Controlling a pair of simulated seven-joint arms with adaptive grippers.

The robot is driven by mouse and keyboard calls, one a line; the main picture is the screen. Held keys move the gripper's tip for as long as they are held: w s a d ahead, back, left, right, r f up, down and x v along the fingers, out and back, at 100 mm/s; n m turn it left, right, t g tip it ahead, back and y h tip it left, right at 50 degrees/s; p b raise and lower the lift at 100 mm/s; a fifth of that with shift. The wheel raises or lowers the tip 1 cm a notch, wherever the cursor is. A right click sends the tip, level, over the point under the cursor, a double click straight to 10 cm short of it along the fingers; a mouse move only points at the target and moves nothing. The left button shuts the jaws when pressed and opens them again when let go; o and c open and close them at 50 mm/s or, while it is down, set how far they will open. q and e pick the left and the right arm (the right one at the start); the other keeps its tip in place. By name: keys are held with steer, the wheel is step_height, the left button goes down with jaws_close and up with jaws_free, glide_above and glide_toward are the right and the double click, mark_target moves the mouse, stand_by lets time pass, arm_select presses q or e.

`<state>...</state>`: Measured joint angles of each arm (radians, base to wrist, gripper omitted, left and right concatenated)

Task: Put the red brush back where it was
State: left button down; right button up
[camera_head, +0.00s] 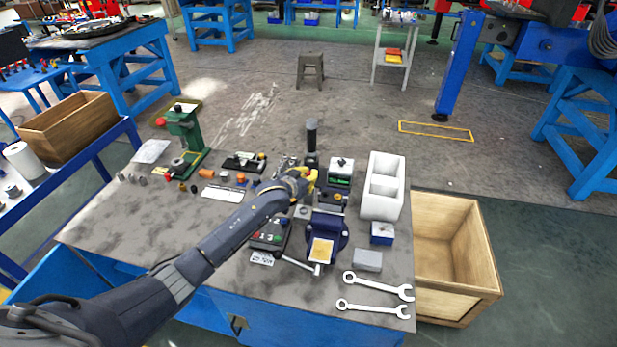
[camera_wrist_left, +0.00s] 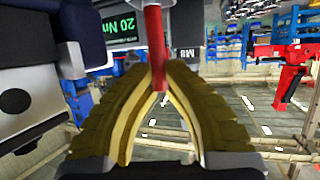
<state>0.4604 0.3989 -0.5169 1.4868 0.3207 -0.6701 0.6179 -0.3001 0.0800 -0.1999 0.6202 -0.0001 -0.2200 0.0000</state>
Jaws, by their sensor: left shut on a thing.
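My left gripper (camera_head: 312,177) reaches in from the left over the middle of the workbench. In the left wrist view its yellow fingers (camera_wrist_left: 160,80) are shut on the red brush (camera_wrist_left: 155,45). Only a red, rod-like part of the brush shows there, upright in the picture and running up out of the frame. I cannot make out the brush in the head view, nor tell whether it touches anything besides the fingers. My right gripper is in neither view.
A device with a green display (camera_head: 339,172) stands close right of the gripper. A black cylinder (camera_head: 311,134) stands behind it, a blue vise (camera_head: 327,232) in front. A white two-compartment bin (camera_head: 382,186) is further right. Two wrenches (camera_head: 377,287) lie at the front right.

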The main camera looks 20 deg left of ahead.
arm_select(q)
steer(key=shift+f, duration=0.35)
steer(key=shift+f, duration=0.1)
steer(key=c, duration=1.5)
jaws_free()
steer(key=v, duration=1.2)
